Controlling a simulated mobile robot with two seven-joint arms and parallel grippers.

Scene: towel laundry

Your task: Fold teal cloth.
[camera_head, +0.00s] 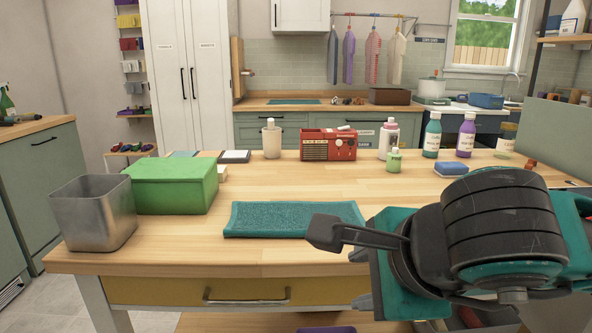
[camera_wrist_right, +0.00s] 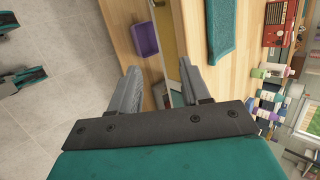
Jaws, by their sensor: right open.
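The teal cloth (camera_head: 290,219) lies on the wooden table near its front edge, as a flat, narrow rectangle that looks folded over. Its right end is close behind my right gripper in the head view. The cloth also shows in the right wrist view (camera_wrist_right: 228,35), at the top. My right gripper (camera_head: 328,233) is near the table's front edge, to the right of the cloth's middle. In the right wrist view its two fingers (camera_wrist_right: 157,68) are apart with nothing between them. It is not holding the cloth. My left gripper is not seen in the head view.
A metal bin (camera_head: 95,215) and a green box (camera_head: 172,186) stand left of the cloth. A red radio (camera_head: 328,145) and several bottles (camera_head: 432,136) stand behind it. A blue sponge-like block (camera_head: 443,166) lies at the right. The tabletop between cloth and radio is clear.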

